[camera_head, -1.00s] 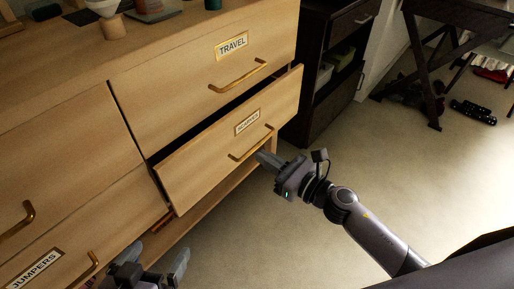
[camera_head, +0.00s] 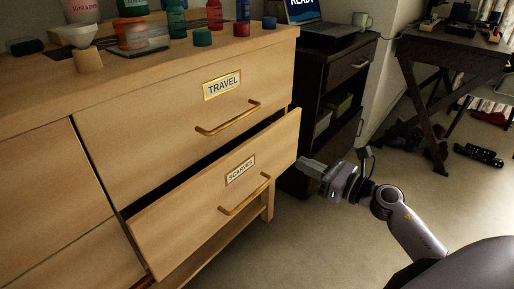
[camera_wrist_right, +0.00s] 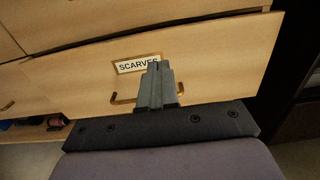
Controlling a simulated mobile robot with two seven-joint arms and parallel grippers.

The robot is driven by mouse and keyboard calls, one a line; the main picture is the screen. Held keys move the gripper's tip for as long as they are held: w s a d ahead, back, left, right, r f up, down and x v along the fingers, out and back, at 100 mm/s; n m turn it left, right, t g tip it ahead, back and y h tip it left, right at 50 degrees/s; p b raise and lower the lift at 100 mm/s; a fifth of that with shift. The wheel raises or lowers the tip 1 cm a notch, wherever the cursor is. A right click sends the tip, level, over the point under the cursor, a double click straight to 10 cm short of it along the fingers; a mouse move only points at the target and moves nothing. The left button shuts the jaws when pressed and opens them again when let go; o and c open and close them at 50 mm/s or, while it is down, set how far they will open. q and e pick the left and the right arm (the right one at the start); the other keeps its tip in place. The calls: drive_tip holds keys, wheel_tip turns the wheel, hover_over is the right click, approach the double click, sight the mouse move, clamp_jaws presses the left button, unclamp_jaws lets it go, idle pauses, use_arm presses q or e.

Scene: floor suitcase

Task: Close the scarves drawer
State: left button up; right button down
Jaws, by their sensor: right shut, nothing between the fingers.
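The scarves drawer (camera_head: 200,215) is partly pulled out below the travel drawer (camera_head: 150,140), with a dark gap above its front. Its front carries a SCARVES label (camera_head: 240,170) and a brass handle (camera_head: 245,196). My right gripper (camera_head: 305,165) is shut and empty, just right of the drawer front's right end in the head view. In the right wrist view my shut fingers (camera_wrist_right: 156,82) point at the drawer front (camera_wrist_right: 215,60) and hide part of the label and handle (camera_wrist_right: 122,99). Whether they touch the front cannot be told. My left gripper is not in view.
Bottles, a cup and blocks stand on the dresser top (camera_head: 180,50). A dark cabinet (camera_head: 300,130) with a laptop (camera_head: 318,25) stands behind right. A dark trestle desk (camera_head: 440,75) is further right. The floor (camera_head: 330,240) in front of the drawer is clear.

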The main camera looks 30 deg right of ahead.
drive_tip(key=b, duration=0.1)
approach(255, 142)
drive_tip(key=x, duration=0.4)
drive_tip(key=shift+w+a, duration=0.15)
drive_tip(key=shift+w, duration=0.25)
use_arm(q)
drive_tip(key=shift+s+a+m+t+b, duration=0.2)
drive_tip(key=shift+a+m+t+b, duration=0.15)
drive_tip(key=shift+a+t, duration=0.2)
use_arm(e)
drive_tip(key=shift+x, duration=1)
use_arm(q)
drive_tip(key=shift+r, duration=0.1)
use_arm(e)
drive_tip(key=shift+r, duration=0.1)
